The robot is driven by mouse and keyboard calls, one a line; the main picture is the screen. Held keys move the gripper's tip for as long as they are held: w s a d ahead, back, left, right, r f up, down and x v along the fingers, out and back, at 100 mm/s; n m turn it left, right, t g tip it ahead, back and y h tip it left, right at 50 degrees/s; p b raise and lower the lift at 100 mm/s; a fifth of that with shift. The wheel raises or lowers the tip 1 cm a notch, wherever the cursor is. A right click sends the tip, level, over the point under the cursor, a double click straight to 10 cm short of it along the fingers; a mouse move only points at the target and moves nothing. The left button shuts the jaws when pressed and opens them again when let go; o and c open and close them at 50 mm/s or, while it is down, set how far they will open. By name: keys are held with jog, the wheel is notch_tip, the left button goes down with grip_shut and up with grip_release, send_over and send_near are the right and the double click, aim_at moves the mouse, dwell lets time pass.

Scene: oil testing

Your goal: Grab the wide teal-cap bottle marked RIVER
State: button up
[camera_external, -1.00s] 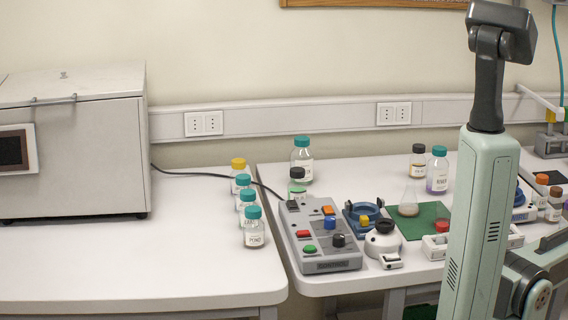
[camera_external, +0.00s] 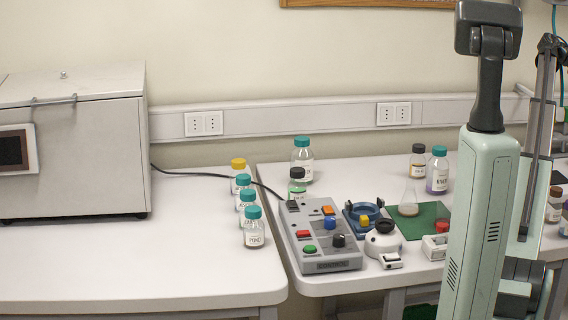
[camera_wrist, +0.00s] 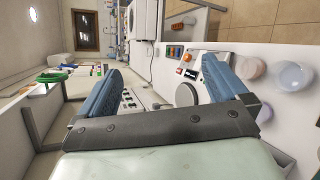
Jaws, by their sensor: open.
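A wide teal-cap bottle (camera_external: 437,174) with purplish contents stands at the back of the right bench in the external view; its label is small but seems to read RIVER. Another wide teal-cap bottle (camera_external: 302,162) with clear glass stands farther left, its label unreadable. My gripper (camera_wrist: 165,68) shows in the wrist view with its two blue fingers wide apart and nothing between them. It is well away from the RIVER bottle, which I cannot make out in the wrist view. In the external view my arm stands in front, at the right, and the fingers cannot be made out.
A dark-cap bottle (camera_external: 418,162) stands close left of the RIVER bottle. A flask (camera_external: 408,204) on a green mat (camera_external: 432,216) is in front. A control box (camera_external: 325,262) and several smaller teal-cap bottles are farther left. Free bench lies between the clear wide bottle and the dark-cap one.

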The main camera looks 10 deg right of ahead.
jog(key=w+a+m+t+y, duration=0.1)
jog(key=w+a+m+t, duration=0.15)
jog(key=a, duration=0.55)
jog(key=w+a+m+t+y, duration=0.1)
jog(key=w+a+y, duration=0.1)
jog(key=w+a, duration=0.35)
jog(key=m+t+y, duration=0.2)
jog(key=m+y, duration=0.8)
jog(key=m, duration=0.5)
send_over(439, 147)
notch_tip(439, 147, down, 14)
jog(key=shift+w+d+f, duration=0.1)
jog(key=shift+d+f, duration=0.05)
jog(key=shift+f, duration=0.3)
notch_tip(439, 147, down, 8)
jog(key=shift+r, duration=0.1)
jog(key=shift+s+f, duration=0.15)
jog(key=shift+f, duration=1.2)
jog(key=shift+s+f, duration=0.15)
jog(key=shift+f, duration=1.2)
jog(key=shift+c, duration=0.2)
